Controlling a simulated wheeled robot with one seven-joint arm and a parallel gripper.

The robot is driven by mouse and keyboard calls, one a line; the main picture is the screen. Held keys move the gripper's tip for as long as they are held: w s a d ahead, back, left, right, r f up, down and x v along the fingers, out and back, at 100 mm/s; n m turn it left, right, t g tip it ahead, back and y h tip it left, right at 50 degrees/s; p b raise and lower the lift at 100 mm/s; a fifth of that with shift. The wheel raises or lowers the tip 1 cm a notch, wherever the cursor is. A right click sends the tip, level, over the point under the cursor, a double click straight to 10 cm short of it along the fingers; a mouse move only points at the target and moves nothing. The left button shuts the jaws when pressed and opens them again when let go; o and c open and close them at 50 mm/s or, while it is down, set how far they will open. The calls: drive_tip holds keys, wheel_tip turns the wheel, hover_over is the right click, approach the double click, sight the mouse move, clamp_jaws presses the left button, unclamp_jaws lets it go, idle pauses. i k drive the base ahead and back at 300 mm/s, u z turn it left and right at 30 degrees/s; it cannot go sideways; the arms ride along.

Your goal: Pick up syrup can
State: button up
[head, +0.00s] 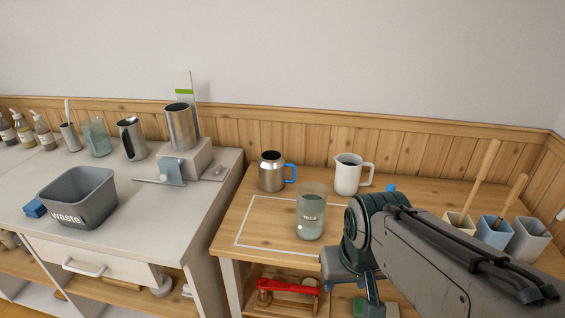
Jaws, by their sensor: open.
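No can carries a label I can read as syrup, so I cannot tell which one it is. A tall steel can (181,128) stands upright on a pale block on the left counter. A steel jug with a dark handle (131,139) stands left of it. A steel jug with a blue handle (271,171) and a white jug (348,175) stand at the back of the wooden table. A glass jar (311,213) with clear contents stands in front of them. My gripper (370,294) is open, low by the table's front edge, apart from all of these; my arm partly hides it.
The wooden table (262,213) has a white outlined rectangle on it. Grey and blue holders (494,230) with wooden handles stand at right. A grey waste bin (78,197) and blue block (35,208) sit on the left counter. A red-handled thing (288,287) lies on the shelf below.

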sight(272, 165)
drive_tip(key=u, duration=0.4)
drive_tip(key=k, duration=1)
drive_tip(key=z, duration=0.4)
drive_tip(key=i, duration=0.85)
drive_tip(key=u, duration=0.5)
drive_tip(key=i, duration=0.8)
drive_tip(key=u, duration=0.65)
